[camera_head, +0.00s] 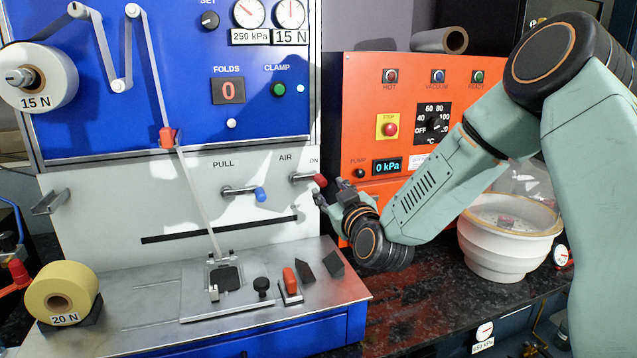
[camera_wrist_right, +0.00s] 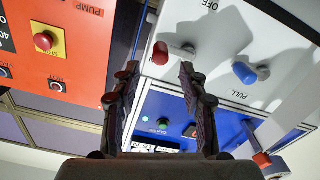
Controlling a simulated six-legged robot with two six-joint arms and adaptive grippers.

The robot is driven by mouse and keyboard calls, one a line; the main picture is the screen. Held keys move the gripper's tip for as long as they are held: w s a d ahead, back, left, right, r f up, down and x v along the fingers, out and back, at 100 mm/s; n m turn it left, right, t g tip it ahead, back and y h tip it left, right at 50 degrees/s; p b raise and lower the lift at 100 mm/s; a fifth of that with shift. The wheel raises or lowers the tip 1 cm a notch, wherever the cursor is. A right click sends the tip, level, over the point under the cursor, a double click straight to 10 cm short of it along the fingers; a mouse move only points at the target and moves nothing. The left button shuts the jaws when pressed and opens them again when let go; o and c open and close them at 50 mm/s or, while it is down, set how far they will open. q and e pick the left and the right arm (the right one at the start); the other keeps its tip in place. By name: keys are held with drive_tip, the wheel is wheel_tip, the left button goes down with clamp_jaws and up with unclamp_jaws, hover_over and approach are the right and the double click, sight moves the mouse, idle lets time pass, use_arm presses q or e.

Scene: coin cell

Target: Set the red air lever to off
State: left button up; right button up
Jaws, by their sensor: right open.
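The red air lever (camera_head: 320,180) sticks out to the right from its pivot on the pale panel, under the AIR label and by the ON mark. In the right wrist view, which is turned over, its red knob (camera_wrist_right: 160,53) lies just past the fingertips, between their lines, with an OFF mark (camera_wrist_right: 210,5) near the frame's edge. My right gripper (camera_head: 342,190) is open and empty, just right of and slightly below the knob. Its two fingers (camera_wrist_right: 158,75) stand apart in the wrist view. I cannot tell whether it touches the knob. My left gripper is not in view.
The blue PULL lever (camera_head: 261,194) is left of the air lever. The orange pump box (camera_head: 360,100) stands behind my right gripper. A steel ledge (camera_head: 340,285) with small blocks lies below, and a white bowl-shaped vessel (camera_head: 508,250) stands on the right.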

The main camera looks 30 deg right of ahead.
sight(323, 184)
drive_tip(key=x, duration=0.4)
drive_tip(key=shift+s+f, duration=0.1)
drive_tip(key=shift+w, duration=0.85)
drive_tip(key=shift+w+d, duration=0.15)
drive_tip(key=shift+d, duration=0.15)
drive_tip(key=shift+a, duration=0.25)
drive_tip(key=c, duration=0.3)
drive_tip(key=shift+d, duration=0.1)
clamp_jaws()
